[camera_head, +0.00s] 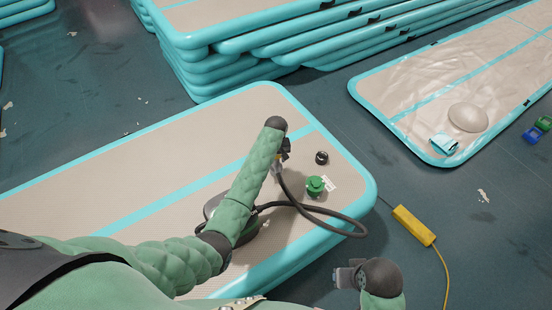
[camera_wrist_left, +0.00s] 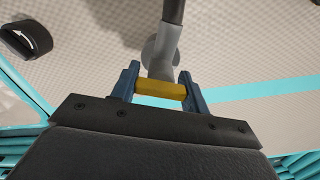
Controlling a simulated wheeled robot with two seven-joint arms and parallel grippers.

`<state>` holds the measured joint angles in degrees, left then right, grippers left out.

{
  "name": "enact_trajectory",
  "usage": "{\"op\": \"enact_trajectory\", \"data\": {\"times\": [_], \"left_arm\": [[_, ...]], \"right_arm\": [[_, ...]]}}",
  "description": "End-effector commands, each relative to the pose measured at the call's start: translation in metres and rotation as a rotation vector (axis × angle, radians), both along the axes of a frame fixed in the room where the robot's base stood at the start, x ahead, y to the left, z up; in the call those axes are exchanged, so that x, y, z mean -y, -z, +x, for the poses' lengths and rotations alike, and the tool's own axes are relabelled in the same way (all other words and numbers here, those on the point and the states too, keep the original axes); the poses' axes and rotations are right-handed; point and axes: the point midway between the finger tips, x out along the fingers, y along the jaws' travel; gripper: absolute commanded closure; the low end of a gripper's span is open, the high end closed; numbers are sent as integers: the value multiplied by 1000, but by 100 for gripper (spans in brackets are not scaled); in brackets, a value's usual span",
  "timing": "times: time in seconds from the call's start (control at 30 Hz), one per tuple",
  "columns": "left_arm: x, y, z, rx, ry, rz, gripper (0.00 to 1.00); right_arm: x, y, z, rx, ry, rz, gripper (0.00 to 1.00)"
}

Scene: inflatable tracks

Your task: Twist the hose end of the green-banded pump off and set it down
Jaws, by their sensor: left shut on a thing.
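My left gripper (camera_head: 283,152) is over the inflated track (camera_head: 345,215), its tip partly hidden by my own wrist. In the left wrist view its blue fingers (camera_wrist_left: 160,90) are shut on the yellow part of the hose end (camera_wrist_left: 160,87), with a grey fitting and black hose beyond. I cannot tell whether the hose end is seated or free. The black hose (camera_head: 330,222) loops right and back to a dark pump (camera_head: 248,232), mostly behind my left forearm; no green band shows. My right gripper (camera_head: 346,276) is at the lower right, apart from the track; its jaw opening is unclear.
A green cap-like piece (camera_head: 315,186) with a white tag and a black round piece (camera_head: 321,157) sit on the track. A yellow box (camera_head: 413,225) with a cable lies on the floor. Stacked tracks (camera_head: 230,60) stand behind; a flatter track (camera_head: 400,95) lies right.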

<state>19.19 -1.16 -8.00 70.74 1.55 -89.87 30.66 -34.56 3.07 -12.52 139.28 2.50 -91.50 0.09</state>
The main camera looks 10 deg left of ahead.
Motion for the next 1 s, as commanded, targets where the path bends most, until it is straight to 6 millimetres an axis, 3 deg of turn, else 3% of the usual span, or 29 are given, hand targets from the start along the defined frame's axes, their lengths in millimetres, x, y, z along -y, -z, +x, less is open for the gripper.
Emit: {"op": "enact_trajectory", "data": {"times": [0.7,0.73,0.83,0.87,1.0], "left_arm": [[0,11,0,0,0,0,79],[0,11,0,0,0,0,53],[0,11,0,0,0,0,33],[0,11,0,0,0,0,29],[0,11,0,0,0,0,29]], "right_arm": [[2,6,-4,-10,-2,-7,64],[3,6,-4,-9,-3,-7,64],[3,6,-4,-9,-5,-9,64],[3,6,-4,-9,-5,-9,64],[3,5,-3,-7,-4,-8,64]]}}
